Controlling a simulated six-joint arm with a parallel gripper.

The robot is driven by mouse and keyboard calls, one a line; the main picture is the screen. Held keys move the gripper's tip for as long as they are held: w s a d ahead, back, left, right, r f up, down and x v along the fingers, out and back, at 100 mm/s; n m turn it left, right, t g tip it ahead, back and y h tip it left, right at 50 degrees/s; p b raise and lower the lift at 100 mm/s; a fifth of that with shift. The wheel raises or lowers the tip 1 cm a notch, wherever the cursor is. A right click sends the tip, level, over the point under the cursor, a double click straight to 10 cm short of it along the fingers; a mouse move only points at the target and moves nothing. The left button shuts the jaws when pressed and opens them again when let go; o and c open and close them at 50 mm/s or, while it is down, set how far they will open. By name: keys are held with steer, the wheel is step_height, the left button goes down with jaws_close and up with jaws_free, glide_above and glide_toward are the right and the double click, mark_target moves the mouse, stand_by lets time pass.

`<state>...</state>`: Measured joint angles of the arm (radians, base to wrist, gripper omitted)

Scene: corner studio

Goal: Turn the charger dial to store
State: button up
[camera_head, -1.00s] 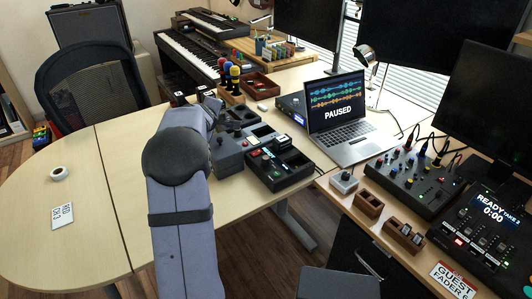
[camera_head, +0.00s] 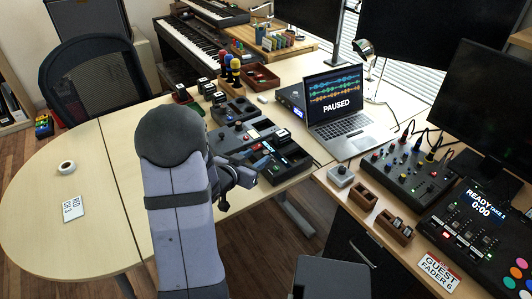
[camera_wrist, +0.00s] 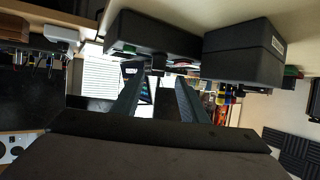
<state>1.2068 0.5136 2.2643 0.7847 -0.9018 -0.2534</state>
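The dark charger unit (camera_head: 284,160) with bays and small coloured parts stands near the front edge of the long table. My gripper (camera_head: 248,179) is in front of it, low beside the table edge, partly hidden by my arm. In the wrist view two dark boxes show upside down close ahead, one on the left (camera_wrist: 155,38) and a bigger-looking one on the right (camera_wrist: 243,52). A small dark knob-like part (camera_wrist: 159,57) shows at the left box, between my fingers in the picture. My fingers (camera_wrist: 160,100) are apart and empty. I cannot read the dial's marks or setting.
A laptop (camera_head: 338,112) reading PAUSED stands right of the charger. A grey box (camera_head: 341,175) and wooden holders (camera_head: 363,196) line the right desk. Other dark units (camera_head: 234,108) stand behind the charger. The table's left part (camera_head: 105,195) is mostly clear.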

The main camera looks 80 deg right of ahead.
mark_target(266, 153)
steer(key=shift+x, duration=3.65)
steer(key=shift+s+a, duration=0.1)
steer(key=shift+s, duration=0.05)
steer(key=shift+c, duration=0.6)
jaws_close()
